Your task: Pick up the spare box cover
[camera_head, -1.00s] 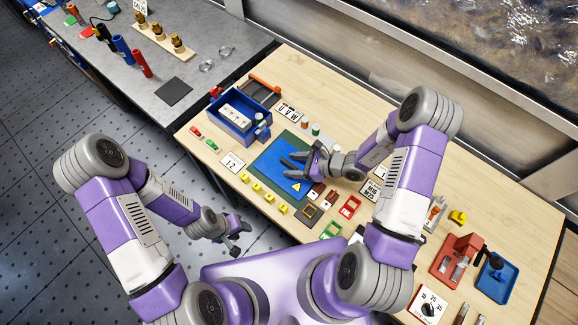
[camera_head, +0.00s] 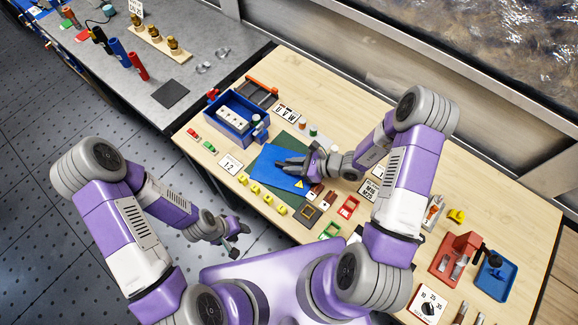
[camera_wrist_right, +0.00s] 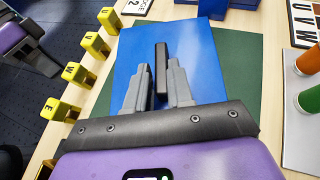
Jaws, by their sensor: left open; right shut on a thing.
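The spare box cover (camera_head: 268,178) is a flat blue plate with a yellow warning triangle and a black handle (camera_wrist_right: 162,68). It is over the green mat (camera_head: 293,141), turned relative to it; I cannot tell how far it is raised. My right gripper (camera_head: 283,162) is above the cover, its fingers closed around the black handle, as the right wrist view also shows (camera_wrist_right: 157,85). The fingers hide part of the cover in both views. My left gripper (camera_head: 238,238) is open and empty, beside the table's near left edge.
The blue motor terminal box (camera_head: 234,125) stands open behind the mat. Several yellow lettered blocks (camera_head: 255,190) line the mat's near left side.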

